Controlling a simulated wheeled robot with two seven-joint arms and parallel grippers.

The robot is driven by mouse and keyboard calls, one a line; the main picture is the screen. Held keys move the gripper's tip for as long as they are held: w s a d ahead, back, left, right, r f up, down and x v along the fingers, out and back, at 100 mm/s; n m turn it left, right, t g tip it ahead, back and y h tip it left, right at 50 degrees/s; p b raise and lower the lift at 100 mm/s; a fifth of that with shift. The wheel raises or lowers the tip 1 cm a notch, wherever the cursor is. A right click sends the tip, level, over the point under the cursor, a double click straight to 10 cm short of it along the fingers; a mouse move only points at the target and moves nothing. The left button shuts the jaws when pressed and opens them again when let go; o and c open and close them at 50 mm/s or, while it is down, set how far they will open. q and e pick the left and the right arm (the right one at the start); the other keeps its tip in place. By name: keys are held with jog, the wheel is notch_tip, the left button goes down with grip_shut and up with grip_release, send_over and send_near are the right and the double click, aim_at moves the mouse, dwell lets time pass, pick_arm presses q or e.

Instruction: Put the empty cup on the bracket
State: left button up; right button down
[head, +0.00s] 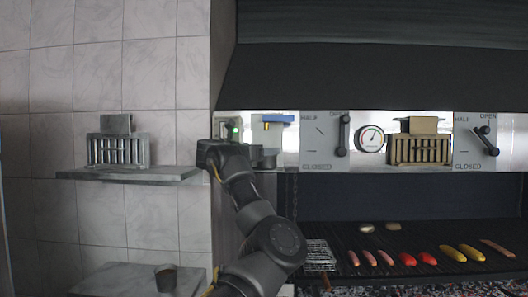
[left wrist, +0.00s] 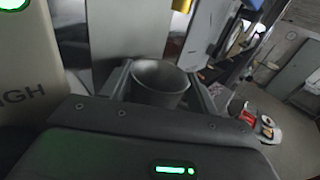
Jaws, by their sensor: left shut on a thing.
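My left gripper (head: 257,154) is raised at the left end of the metal control panel, pointing right. It is shut on a grey metal cup (left wrist: 160,84), which stands between the two fingers in the left wrist view. The cup's open mouth shows, and I see no contents in it. In the head view the cup (head: 268,161) is small and partly hidden by the gripper, below a blue lever part with a small yellow piece (head: 275,120). I cannot make out the bracket clearly, nor whether the cup touches it. My right gripper is not in view.
A green-lit box (head: 234,131) is beside the gripper. Levers (head: 343,134) and a gauge (head: 370,138) are on the panel. A stone shelf (head: 150,176) holds a metal rack (head: 118,150). A dark cup (head: 166,278) stands lower left. Food lies on the grill (head: 440,238).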

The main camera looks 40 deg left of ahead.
pick_arm(q)
jog(key=shift+f, duration=0.25)
jog(key=o, duration=0.7)
jog(key=shift+r, duration=0.1)
jog(key=shift+r, duration=0.3)
jog(key=s+a+b, duration=0.1)
jog(key=s+b, duration=0.4)
jog(key=s, duration=0.7)
jog(key=shift+a+b, duration=0.3)
jog(key=shift+b, duration=0.1)
